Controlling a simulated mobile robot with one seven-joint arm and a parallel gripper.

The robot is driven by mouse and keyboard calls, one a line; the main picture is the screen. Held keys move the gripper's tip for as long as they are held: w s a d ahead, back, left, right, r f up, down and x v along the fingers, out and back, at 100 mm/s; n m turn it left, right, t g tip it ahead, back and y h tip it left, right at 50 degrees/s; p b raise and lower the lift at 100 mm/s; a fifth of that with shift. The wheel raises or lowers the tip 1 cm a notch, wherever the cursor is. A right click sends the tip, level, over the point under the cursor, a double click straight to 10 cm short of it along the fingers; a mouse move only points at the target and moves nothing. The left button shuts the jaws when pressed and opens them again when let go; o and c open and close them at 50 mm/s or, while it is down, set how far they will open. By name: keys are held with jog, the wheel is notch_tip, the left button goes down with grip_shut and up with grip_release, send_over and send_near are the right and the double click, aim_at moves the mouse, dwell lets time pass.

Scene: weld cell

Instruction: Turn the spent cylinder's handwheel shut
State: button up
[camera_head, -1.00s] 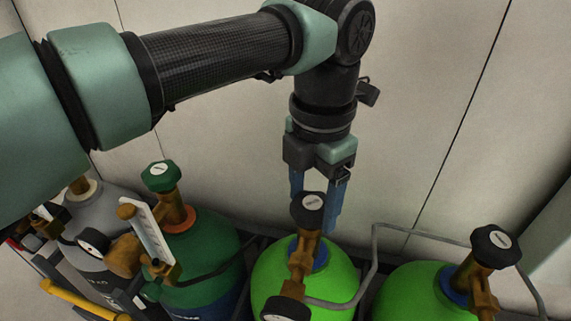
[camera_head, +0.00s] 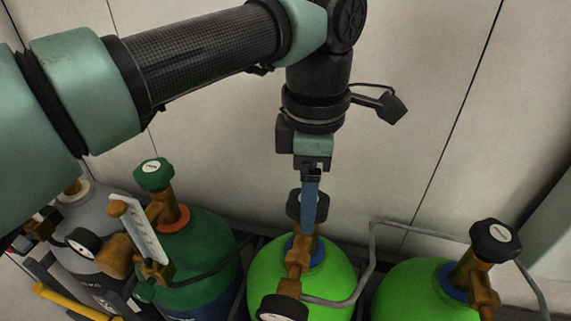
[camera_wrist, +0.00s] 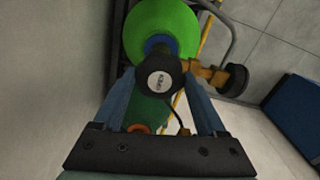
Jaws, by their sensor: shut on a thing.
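The lime-green cylinder (camera_head: 263,262) in the middle has a brass valve topped by a black handwheel (camera_head: 296,206). In the wrist view the handwheel (camera_wrist: 160,85) shows a round white label at its centre. My gripper (camera_head: 309,205) points down from above and is shut on this handwheel, with one blue finger in front of it in the head view. In the wrist view my gripper's blue fingers (camera_wrist: 160,77) lie on either side of the wheel. I cannot tell from the frames whether this cylinder is the spent one.
Another lime-green cylinder (camera_head: 405,295) with a black handwheel (camera_head: 494,241) stands at the right. A dark green cylinder (camera_head: 205,250) with a green handwheel (camera_head: 154,174) and a grey cylinder (camera_head: 105,205) stand at the left. A bent grey pipe (camera_head: 372,262) runs close by. A wall is behind.

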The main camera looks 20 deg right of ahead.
dwell(0.6)
jog(key=o, duration=1.3)
notch_tip(320, 180, up, 13)
jog(key=shift+s+b, duration=0.1)
jog(key=shift+b, duration=0.85)
